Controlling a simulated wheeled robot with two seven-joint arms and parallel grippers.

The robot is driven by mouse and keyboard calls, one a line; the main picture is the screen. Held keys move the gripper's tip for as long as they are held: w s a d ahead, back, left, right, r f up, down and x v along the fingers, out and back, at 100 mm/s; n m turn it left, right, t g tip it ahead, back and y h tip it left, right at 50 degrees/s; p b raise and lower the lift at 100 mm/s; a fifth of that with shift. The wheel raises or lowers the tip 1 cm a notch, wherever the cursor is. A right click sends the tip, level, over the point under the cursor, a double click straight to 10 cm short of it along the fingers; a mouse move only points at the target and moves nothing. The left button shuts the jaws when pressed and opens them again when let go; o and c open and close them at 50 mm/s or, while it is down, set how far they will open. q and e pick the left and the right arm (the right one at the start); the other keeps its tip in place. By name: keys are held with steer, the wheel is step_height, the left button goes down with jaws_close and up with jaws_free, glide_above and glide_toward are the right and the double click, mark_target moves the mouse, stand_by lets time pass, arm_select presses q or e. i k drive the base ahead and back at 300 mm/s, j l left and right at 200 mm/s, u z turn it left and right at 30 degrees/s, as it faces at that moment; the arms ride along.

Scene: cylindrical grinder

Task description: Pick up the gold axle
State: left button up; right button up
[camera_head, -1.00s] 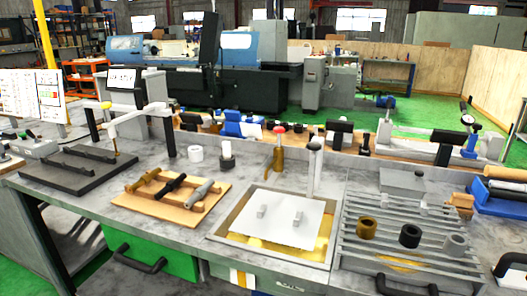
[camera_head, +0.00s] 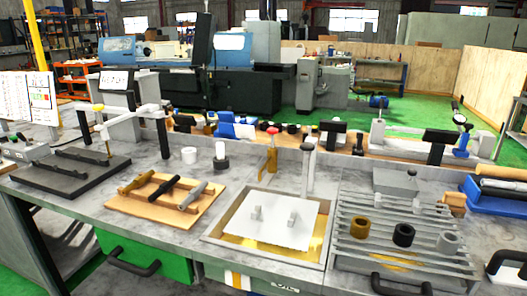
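The gold axle (camera_head: 137,184) lies at the left of a row of three axles on a wooden rack (camera_head: 152,209) on the workbench. It looks dull brownish gold and rests slantwise across the rack's rails. A black axle (camera_head: 165,188) and a grey axle (camera_head: 192,196) lie beside it to the right. Neither of my grippers is in the head view, and nothing covers the gold axle.
A dark plate with black bars (camera_head: 70,172) lies left of the rack, with a white-armed stand (camera_head: 130,117) behind. Right are a recessed tray with a white plate (camera_head: 265,218) and a slatted rack (camera_head: 350,255) with gold, black and grey rings. Bare grey bench surrounds the wooden rack.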

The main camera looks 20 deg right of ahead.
mark_target(138, 182)
steer(key=i+j+z, duration=0.1)
steer(key=j, duration=0.25)
steer(key=i+j+z, duration=0.15)
steer(key=i+j, duration=0.15)
steer(key=i+j+z, duration=0.1)
steer(key=j, duration=0.3)
steer(key=i+j+z, duration=0.15)
steer(key=j, duration=0.2)
steer(key=i+j+z, duration=0.1)
steer(key=j, duration=0.3)
steer(key=i+j+z, duration=0.15)
steer(key=j, duration=0.25)
steer(key=i, duration=0.05)
